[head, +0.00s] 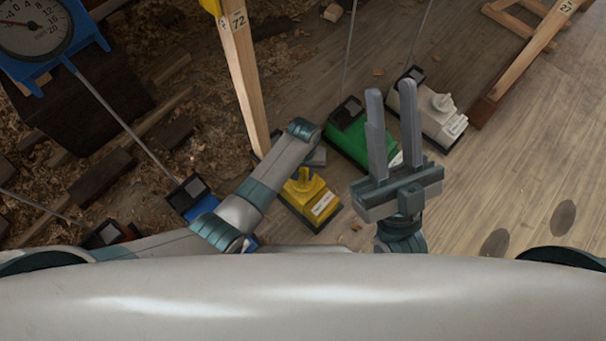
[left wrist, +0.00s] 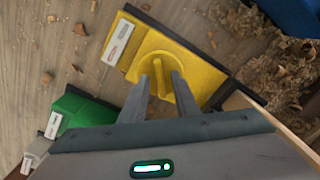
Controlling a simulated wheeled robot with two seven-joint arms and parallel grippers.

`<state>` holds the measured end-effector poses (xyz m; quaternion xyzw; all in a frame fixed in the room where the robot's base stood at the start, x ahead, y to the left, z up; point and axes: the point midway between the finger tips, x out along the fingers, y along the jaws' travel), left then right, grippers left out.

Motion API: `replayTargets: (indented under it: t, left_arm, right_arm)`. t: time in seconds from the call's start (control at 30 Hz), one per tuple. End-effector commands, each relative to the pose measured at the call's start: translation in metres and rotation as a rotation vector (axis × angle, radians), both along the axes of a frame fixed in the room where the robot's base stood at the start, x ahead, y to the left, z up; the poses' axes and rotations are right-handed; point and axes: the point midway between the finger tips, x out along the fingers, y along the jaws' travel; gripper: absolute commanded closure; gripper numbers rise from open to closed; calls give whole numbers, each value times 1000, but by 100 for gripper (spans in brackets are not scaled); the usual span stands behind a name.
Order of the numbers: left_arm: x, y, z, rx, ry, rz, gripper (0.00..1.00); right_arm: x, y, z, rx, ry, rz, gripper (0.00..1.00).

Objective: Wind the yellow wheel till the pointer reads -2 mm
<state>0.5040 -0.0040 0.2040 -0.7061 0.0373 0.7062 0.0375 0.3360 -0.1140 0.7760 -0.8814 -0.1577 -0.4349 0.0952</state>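A yellow box (head: 318,205) with a raised yellow wheel (head: 303,181) on top stands on the floor in the head view. In the left wrist view, the wheel (left wrist: 152,62) is round with a narrow upright bar across it. My left gripper (head: 314,158) is over the yellow box, pointing down. In the left wrist view its two fingers (left wrist: 160,82) are apart, one either side of the bar; I cannot tell if they touch it. My right gripper (head: 391,98) is open and empty, right of the yellow box. No dial face for the yellow wheel is in view.
A blue-framed dial (head: 35,28) is cut off at top left. A wooden post marked 72 (head: 241,70) rises behind the yellow box, a yellow piece (head: 210,6) at its top. Green (head: 365,140), white (head: 430,115) and blue (head: 200,203) boxes stand nearby.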

Motion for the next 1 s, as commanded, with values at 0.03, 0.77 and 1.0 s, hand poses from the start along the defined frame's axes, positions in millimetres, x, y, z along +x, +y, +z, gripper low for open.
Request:
replayTargets:
  t: [0.03,0.77,1.0]
  left_arm:
    - [0,0,-3,0,0,0,72]
    - [0,0,-3,0,0,-4,100]
    - [0,0,-2,1,0,-50,100]
  right_arm:
    - [0,-1,1,4,-13,-2,72]
    - [0,-2,4,5,-21,-5,72]
    - [3,2,3,-7,21,1,72]
